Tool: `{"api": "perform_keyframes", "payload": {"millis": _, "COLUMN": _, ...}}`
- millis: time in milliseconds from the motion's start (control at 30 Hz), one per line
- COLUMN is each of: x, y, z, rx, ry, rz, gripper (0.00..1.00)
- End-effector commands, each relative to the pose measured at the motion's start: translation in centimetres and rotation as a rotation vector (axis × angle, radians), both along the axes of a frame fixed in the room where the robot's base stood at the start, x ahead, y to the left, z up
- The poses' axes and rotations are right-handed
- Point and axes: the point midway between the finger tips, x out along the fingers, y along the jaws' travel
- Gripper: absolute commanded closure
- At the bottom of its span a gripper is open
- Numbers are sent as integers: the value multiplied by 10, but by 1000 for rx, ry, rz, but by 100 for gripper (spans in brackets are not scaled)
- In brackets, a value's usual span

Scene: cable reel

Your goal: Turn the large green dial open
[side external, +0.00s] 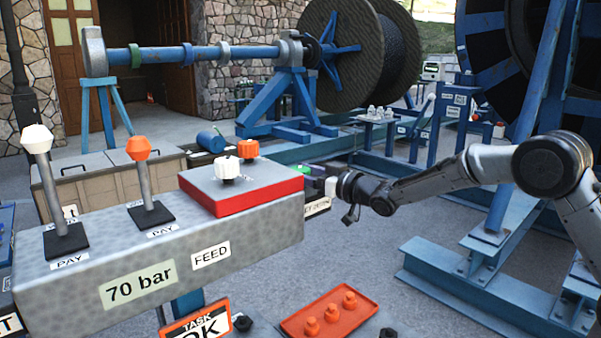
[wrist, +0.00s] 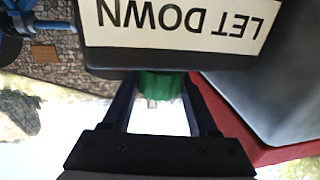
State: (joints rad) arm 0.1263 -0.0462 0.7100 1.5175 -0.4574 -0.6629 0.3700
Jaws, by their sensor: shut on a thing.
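The green dial (wrist: 160,86) shows in the wrist view between my two fingers, just beside the black edge of a panel with a LET DOWN label (wrist: 185,25), which reads upside down. My gripper (wrist: 158,98) is shut on the dial, with one finger on each side. In the side external view, my gripper (side external: 318,180) reaches in from the right, behind the red-edged box. Only a sliver of the green dial (side external: 307,170) shows there, and most of it is hidden. How far the dial is turned cannot be told.
The red-edged grey box (side external: 245,188) with white and orange knobs sits close to my gripper on the grey console (side external: 150,260). Two levers (side external: 146,185) stand on the console. A red tray (side external: 328,312) with orange knobs is in front. Open paving lies below my arm.

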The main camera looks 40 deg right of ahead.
Motion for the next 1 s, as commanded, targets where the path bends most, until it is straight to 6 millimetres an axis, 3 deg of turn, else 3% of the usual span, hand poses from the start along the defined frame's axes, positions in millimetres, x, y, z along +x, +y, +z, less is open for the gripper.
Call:
{"api": "perform_keyframes", "payload": {"millis": 33, "x": 0, "y": 0, "z": 0, "rx": 0, "ry": 0, "rz": 0, "gripper": 75}}
{"api": "perform_keyframes", "payload": {"millis": 167, "x": 0, "y": 0, "z": 0, "rx": 0, "ry": 0, "rz": 0, "gripper": 96}}
{"api": "perform_keyframes", "payload": {"millis": 1000, "x": 1, "y": 1, "z": 3, "rx": 1, "ry": -9, "rz": -243, "gripper": 96}}
